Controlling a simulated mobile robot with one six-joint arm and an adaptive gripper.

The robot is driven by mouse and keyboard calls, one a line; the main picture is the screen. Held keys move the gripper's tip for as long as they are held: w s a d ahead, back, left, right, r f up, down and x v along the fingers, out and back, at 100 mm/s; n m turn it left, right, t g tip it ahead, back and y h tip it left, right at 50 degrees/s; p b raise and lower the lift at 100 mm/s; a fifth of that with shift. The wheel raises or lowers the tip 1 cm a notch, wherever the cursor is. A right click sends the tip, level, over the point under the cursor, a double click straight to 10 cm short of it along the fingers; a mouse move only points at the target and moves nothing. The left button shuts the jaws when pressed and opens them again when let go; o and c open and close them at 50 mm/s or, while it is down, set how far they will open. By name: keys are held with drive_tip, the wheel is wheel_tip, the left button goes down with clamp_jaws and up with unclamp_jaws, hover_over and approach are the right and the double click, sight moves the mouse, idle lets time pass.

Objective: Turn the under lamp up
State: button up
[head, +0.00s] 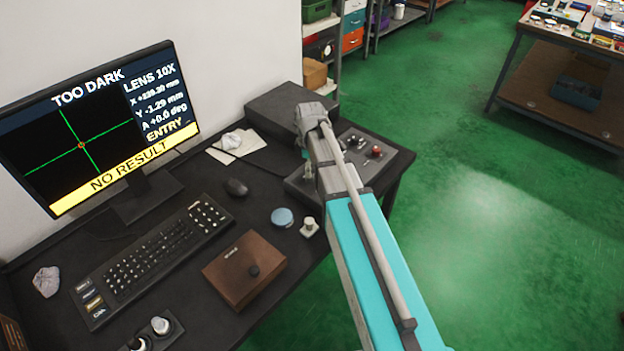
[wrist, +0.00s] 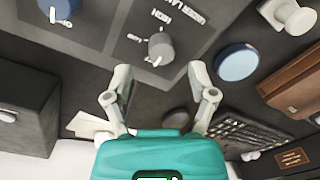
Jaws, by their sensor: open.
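A grey round knob (wrist: 161,47) with a white mark stands on the dark control panel (wrist: 100,45) in the wrist view. A blue knob (wrist: 60,9) is at the upper left. In the head view my arm hides the lamp knob and most of my gripper. The monitor (head: 100,125) reads TOO DARK and NO RESULT.
A blue disc (wrist: 238,63), a pale knobbed piece (wrist: 290,15) and a brown box (wrist: 293,80) lie right of my gripper in the wrist view. The keyboard (head: 150,258) and mouse (head: 236,187) are on the desk. A red knob (head: 376,151) is on the panel.

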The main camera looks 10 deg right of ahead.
drive_tip(key=shift+f+b, duration=1.4)
drive_tip(key=shift+f, duration=0.3)
clamp_jaws()
drive_tip(key=shift+d, duration=0.4)
drive_tip(key=shift+a, duration=0.35)
